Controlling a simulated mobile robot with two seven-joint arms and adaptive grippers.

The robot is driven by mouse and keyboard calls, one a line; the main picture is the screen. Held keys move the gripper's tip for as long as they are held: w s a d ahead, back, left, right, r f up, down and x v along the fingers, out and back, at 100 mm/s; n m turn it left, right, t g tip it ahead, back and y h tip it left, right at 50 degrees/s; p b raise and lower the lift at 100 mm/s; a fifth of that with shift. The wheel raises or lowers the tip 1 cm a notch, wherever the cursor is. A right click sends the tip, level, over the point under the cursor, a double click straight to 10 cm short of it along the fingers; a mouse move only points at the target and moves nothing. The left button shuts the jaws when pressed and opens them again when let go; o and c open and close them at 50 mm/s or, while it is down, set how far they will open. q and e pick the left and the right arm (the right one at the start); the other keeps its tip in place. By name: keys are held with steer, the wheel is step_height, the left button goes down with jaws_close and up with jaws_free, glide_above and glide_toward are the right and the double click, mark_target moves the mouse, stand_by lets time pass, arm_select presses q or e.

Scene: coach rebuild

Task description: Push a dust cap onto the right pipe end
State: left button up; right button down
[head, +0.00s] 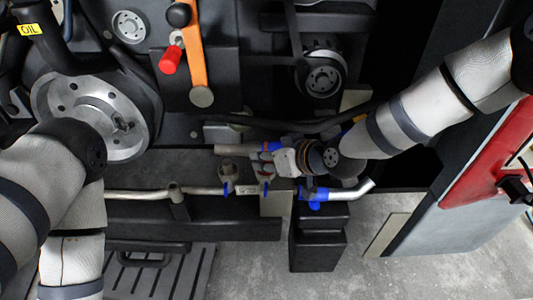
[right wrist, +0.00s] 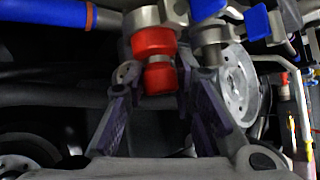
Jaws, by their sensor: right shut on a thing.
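My right gripper (head: 272,163) reaches in from the right, over the pipework in the middle of the head view. In the right wrist view its fingers (right wrist: 158,85) are shut around a red dust cap (right wrist: 158,79). The cap shows a wide red part next to a metal fitting (right wrist: 142,18) and a narrower part between the fingers. I cannot tell whether cap and fitting touch. In the head view the gripper hides most of the cap. A metal pipe (head: 145,194) runs below on the left, and a bent silver pipe end (head: 362,188) shows on the right. My left gripper is out of view.
Blue clamps (head: 316,204) sit along the pipes. A red knob (head: 171,60) and an orange lever (head: 193,45) are above. Black blocks (head: 318,243) stand below. A dark hose (head: 270,125) runs just above the right gripper. Floor (head: 335,270) is open at lower right.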

steer(key=shift+f, duration=0.55)
stand_by(0.4)
steer(key=c, duration=1.3)
jaws_free()
steer(key=shift+f, duration=0.1)
steer(key=o, duration=0.5)
steer(key=shift+c, duration=0.2)
